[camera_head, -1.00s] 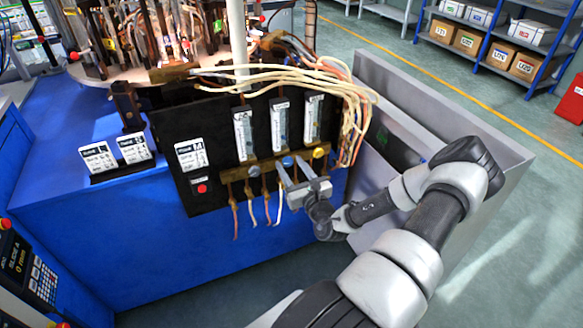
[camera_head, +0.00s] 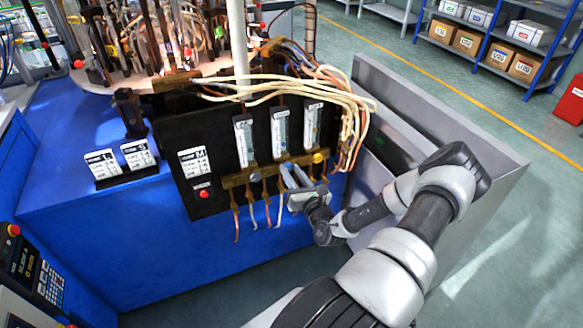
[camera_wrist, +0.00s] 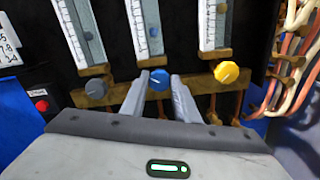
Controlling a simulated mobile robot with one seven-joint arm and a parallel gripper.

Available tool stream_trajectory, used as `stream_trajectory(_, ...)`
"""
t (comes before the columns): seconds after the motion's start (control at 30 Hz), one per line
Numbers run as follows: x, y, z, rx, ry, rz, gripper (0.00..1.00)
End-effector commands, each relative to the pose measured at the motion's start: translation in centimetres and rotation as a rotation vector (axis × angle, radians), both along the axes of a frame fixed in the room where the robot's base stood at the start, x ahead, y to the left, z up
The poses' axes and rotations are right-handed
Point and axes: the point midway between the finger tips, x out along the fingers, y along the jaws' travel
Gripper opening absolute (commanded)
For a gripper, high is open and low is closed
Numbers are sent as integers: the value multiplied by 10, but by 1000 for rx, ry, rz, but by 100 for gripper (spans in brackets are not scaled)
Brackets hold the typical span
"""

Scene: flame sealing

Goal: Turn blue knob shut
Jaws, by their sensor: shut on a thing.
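The blue knob (camera_wrist: 159,80) sits on the brass manifold below the middle flow meter, with a pale pointer line across its face. My gripper (camera_wrist: 159,90) is shut on it, one finger at each side. In the head view my gripper (camera_head: 292,175) reaches the manifold from the lower right and hides the blue knob. A grey knob (camera_wrist: 96,88) is to the left and a yellow knob (camera_wrist: 226,72) is to the right, both clear of my fingers.
Three flow meters (camera_head: 280,132) stand on the black panel (camera_head: 217,150) above the knobs. Copper tubes (camera_head: 252,212) hang below the manifold, and pale hoses (camera_head: 350,120) crowd the right side. A red button (camera_head: 204,194) is at the lower left.

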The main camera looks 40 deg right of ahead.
Motion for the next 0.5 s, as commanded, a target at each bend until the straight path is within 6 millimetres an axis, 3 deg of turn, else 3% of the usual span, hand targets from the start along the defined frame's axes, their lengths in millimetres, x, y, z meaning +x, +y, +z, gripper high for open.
stream_trajectory(0.5, -1, -1, 1, 479, -115, -1, 5)
